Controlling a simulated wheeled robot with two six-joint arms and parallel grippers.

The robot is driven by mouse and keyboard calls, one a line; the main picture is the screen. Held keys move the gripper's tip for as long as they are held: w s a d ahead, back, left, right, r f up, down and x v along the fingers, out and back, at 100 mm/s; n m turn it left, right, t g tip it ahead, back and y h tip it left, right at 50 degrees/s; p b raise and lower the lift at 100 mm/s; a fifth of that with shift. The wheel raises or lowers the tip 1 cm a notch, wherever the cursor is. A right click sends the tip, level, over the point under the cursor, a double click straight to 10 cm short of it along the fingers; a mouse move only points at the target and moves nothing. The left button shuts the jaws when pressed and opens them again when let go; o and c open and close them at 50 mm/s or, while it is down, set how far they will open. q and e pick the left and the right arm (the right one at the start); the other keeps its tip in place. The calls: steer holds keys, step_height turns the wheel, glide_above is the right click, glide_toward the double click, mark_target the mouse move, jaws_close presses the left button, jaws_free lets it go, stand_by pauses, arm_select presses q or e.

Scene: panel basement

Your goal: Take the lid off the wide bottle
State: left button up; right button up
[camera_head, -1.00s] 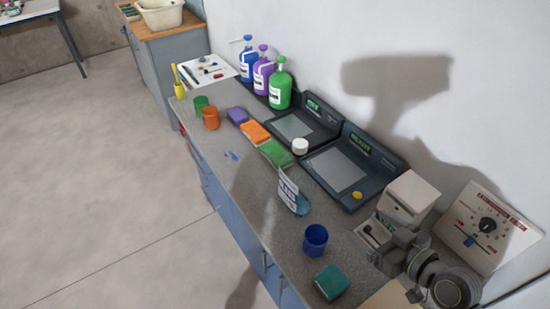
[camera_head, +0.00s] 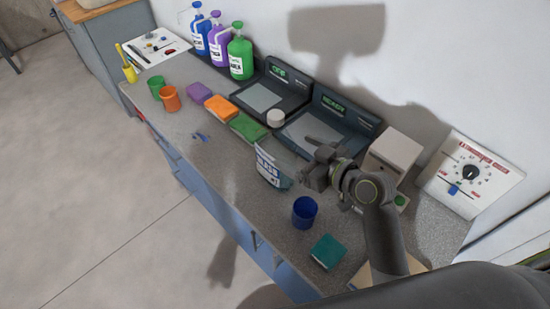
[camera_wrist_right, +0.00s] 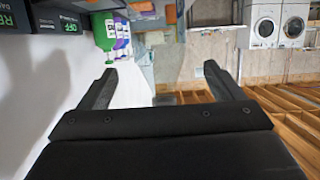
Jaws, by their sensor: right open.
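My left gripper is not in view.
A blue cup (camera_head: 304,212) and a teal block (camera_head: 326,251) are near the front. Two dark devices (camera_head: 275,88) (camera_head: 334,120) line the wall, with a white round piece (camera_head: 276,118) by them. Several sponges and cups lie left; a beige box (camera_head: 393,152) is right.

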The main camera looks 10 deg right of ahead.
mark_target(280, 145)
steer(key=shift+x, duration=0.85)
steer(key=b+x, duration=0.1)
steer(key=x, duration=0.1)
steer(key=f+b+x, duration=0.1)
steer(key=x, duration=0.1)
steer(key=shift+w+a+f+b, duration=0.15)
steer(key=shift+w+a+b, duration=0.05)
steer(key=shift+b, duration=0.2)
steer(key=shift+w+a, duration=0.15)
steer(key=shift+w, duration=0.15)
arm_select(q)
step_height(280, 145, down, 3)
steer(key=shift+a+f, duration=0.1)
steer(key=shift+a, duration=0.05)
arm_select(e)
steer(key=shift+s, duration=0.1)
steer(key=shift+c, duration=0.4)
steer(key=c, duration=1.6)
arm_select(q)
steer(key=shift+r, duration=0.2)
arm_select(e)
steer(key=shift+r, duration=0.2)
